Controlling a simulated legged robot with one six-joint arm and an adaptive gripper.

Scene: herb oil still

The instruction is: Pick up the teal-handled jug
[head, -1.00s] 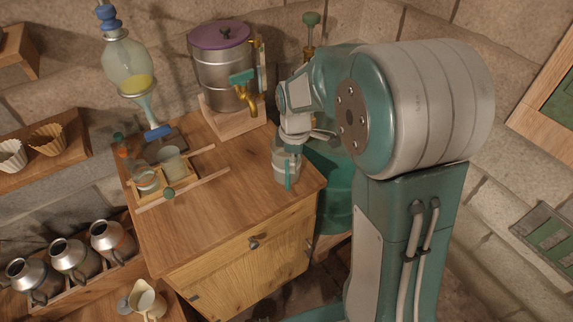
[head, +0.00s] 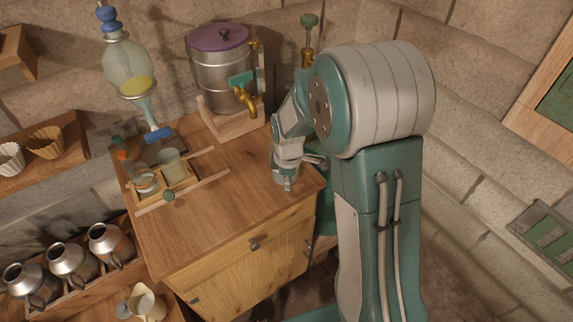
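The jug (head: 284,183) stands on the right front part of the wooden cabinet top (head: 235,210), near its right edge. Only a small part of its pale grey body shows. My gripper (head: 287,170) is right over it, pointing down, and hides most of it, including the teal handle. My fingertips overlap the jug in this view, so I cannot tell whether they touch it or how far apart they are.
A metal still with a purple lid (head: 220,60) and a brass tap stands behind on a wooden block. A wooden rack (head: 178,187) with glass vessels is to the left. A glass funnel (head: 128,65) hangs at upper left. The cabinet top's front middle is clear.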

